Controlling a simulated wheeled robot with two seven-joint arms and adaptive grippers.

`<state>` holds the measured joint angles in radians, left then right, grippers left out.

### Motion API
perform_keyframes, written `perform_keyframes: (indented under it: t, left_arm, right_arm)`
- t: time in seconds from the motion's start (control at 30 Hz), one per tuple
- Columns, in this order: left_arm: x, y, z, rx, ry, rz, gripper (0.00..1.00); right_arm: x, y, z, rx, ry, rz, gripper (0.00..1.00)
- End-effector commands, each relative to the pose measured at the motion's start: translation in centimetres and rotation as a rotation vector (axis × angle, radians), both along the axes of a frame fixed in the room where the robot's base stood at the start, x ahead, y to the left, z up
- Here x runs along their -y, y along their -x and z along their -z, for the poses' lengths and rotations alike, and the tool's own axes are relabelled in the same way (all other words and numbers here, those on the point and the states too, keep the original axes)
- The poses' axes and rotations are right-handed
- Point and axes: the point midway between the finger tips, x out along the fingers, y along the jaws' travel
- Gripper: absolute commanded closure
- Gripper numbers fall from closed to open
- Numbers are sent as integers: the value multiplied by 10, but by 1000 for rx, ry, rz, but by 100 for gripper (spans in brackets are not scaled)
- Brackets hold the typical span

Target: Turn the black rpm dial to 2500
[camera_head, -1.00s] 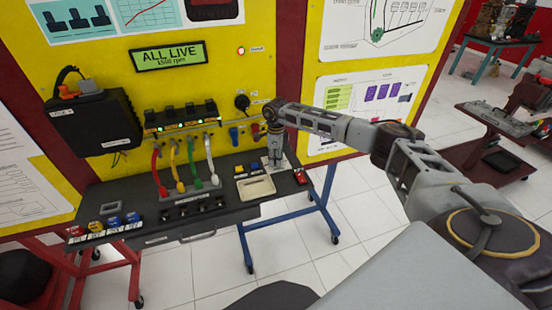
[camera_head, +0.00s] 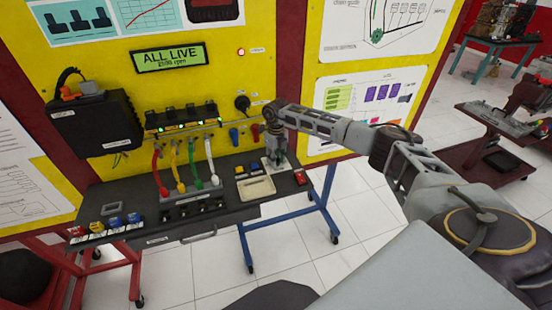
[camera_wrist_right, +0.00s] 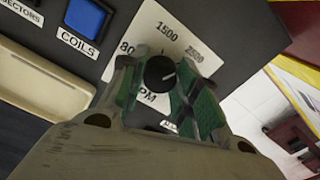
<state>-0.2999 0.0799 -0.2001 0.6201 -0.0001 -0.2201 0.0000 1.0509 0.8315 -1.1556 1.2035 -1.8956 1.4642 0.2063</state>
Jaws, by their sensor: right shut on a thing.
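The black rpm dial (camera_wrist_right: 158,74) sits on a white label in the right wrist view, marked 1500 above it and 2500 to the upper right. Its white pointer mark faces right, slightly below the direction of the 2500 mark. My right gripper (camera_wrist_right: 160,85) is shut on the dial, with a green-padded finger on each side. In the head view, my right gripper (camera_head: 277,160) points down at the desk's right end and hides the dial. The green display (camera_head: 169,56) reads ALL LIVE, with a small blurred rpm number below. My left gripper is out of view.
A cream tray (camera_head: 257,189) and blue and yellow buttons lie just left of my right gripper. A red switch (camera_head: 301,178) sits to its right. Several coloured cables (camera_head: 176,165) rise from the desk further left. The yellow panel stands close behind.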

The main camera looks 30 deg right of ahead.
Motion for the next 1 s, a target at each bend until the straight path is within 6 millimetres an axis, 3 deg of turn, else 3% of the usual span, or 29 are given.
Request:
perform_keyframes:
  t: [0.7, 0.73, 0.9, 1.0]
  left_arm:
    - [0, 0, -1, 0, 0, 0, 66]
    - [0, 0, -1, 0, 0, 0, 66]
    - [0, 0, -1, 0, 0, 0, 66]
    - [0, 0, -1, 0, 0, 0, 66]
  right_arm:
    - [0, -1, -2, 5, 0, 87, 92]
    - [0, -1, -2, 5, 0, 86, 65]
    - [0, -1, -1, 3, 0, 86, 46]
    - [0, -1, -1, 2, 0, 85, 46]
